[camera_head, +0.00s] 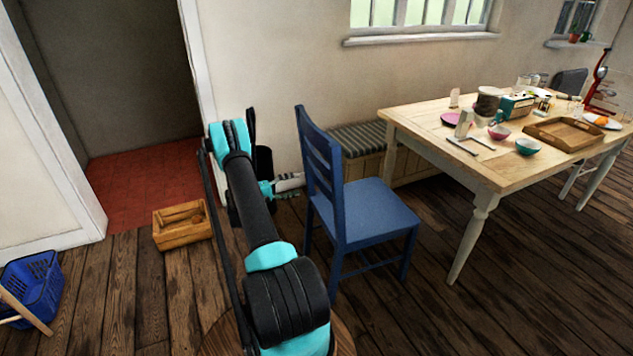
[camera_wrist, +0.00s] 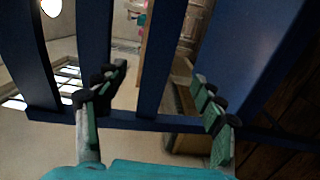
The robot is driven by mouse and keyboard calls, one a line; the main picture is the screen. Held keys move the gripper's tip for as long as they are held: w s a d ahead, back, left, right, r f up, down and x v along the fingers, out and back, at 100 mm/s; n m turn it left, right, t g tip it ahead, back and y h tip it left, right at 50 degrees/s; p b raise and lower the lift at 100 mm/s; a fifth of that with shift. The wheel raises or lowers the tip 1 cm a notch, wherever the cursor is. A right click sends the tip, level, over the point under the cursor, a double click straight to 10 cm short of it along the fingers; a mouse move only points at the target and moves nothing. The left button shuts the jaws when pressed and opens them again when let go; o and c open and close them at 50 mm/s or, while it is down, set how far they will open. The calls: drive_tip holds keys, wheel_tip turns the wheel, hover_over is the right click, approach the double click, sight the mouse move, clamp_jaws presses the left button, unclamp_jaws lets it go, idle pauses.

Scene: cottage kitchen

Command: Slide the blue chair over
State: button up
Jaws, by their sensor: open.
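The blue chair (camera_head: 365,212) stands upright on the wooden floor, its slatted back (camera_head: 319,155) toward my arm and its seat toward the table. My gripper (camera_head: 297,182) is at the left side of the chair back, a little above seat height. In the wrist view, my gripper (camera_wrist: 158,98) has its two fingers spread apart, with a lower slat of the chair back (camera_wrist: 158,62) between them in the picture. The seat (camera_wrist: 248,62) is at the right there. I cannot tell whether the fingers touch the chair.
The wooden table (camera_head: 440,146) with dishes and a tray (camera_head: 563,146) stands right of the chair. A cushioned bench (camera_head: 355,139) is behind it against the wall. A wooden crate (camera_head: 182,236) and blue basket (camera_head: 32,283) are on the floor left. Floor in front of the chair is clear.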

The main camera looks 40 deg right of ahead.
sight(316, 180)
drive_tip(key=x, duration=1.1)
drive_tip(key=shift+s+d, duration=0.1)
drive_tip(key=shift+d, duration=0.25)
drive_tip(key=shift+c, duration=0.5)
clamp_jaws()
